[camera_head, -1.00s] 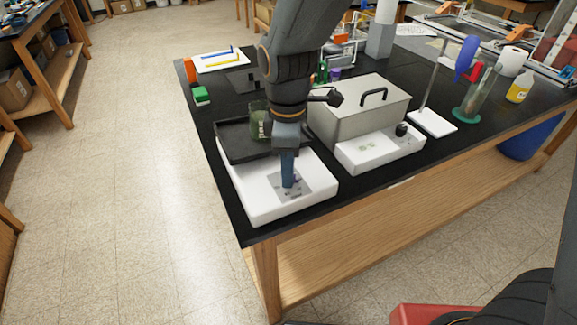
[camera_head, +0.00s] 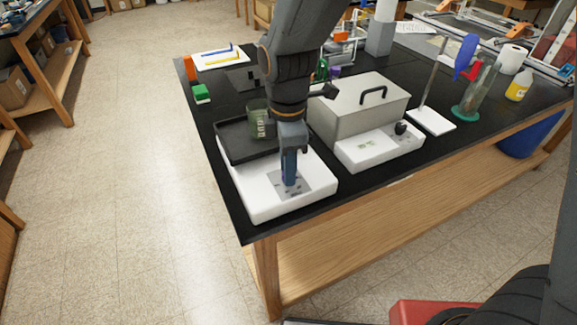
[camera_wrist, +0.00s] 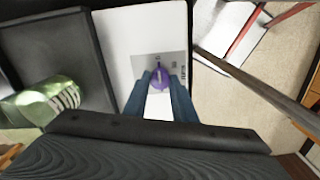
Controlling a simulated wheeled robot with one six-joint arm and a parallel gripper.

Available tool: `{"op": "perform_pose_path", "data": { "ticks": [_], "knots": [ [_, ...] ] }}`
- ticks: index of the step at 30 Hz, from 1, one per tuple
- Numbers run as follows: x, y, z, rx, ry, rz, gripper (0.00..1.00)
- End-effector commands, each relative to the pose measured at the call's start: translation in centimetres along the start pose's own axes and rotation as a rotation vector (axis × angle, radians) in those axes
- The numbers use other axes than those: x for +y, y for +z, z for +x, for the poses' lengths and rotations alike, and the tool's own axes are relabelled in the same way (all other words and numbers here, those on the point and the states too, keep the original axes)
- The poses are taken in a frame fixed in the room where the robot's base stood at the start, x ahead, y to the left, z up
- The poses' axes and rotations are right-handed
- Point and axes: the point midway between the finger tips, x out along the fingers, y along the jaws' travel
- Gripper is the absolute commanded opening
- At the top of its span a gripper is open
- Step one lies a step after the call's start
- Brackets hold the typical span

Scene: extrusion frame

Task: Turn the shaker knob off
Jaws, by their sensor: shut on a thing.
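The shaker (camera_head: 262,205) is a white box with a black tray (camera_head: 232,139) on its back part, standing at the near left corner of the black bench. Its knob (camera_wrist: 160,78) is purple and sits on a grey panel (camera_wrist: 176,64) with small marks that are too small to read. My gripper (camera_head: 290,182) points down onto this panel. In the wrist view, the blue fingers of my gripper (camera_wrist: 160,84) are on either side of the knob and shut on it. In the head view the fingers hide the knob.
A green-tinted glass vessel (camera_wrist: 50,100) stands on the tray, close to my wrist. A grey lidded bath (camera_head: 360,108) with a black knob (camera_head: 401,128) stands just right of the shaker. The bench's front edge (camera_head: 300,219) is close by.

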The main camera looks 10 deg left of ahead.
Motion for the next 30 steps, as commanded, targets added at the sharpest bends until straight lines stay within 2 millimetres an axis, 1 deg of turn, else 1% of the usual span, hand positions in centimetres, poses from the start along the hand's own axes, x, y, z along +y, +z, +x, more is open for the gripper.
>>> {"op": "perform_pose_path", "data": {
  "ticks": [1,2,4,5,13,16,20,27,30],
  "knots": [
    [0.3,0.0,-0.2,0.001,0.007,-0.001,0.02],
    [0.3,0.0,-0.2,0.001,0.007,-0.001,0.29],
    [0.2,0.0,-0.1,0.001,0.006,-0.001,0.41],
    [0.2,0.0,-0.1,0.0,0.005,-0.001,0.43],
    [0.1,-0.1,-0.1,0.0,0.003,-0.001,0.43],
    [0.2,-0.1,-0.6,0.001,0.005,-0.001,0.43],
    [0.2,-0.1,-2.1,0.001,0.007,-0.001,0.43],
    [0.3,0.0,-5.9,0.001,0.008,0.0,0.43],
    [0.3,0.0,-7.0,0.001,0.006,0.0,0.43]
  ]
}}
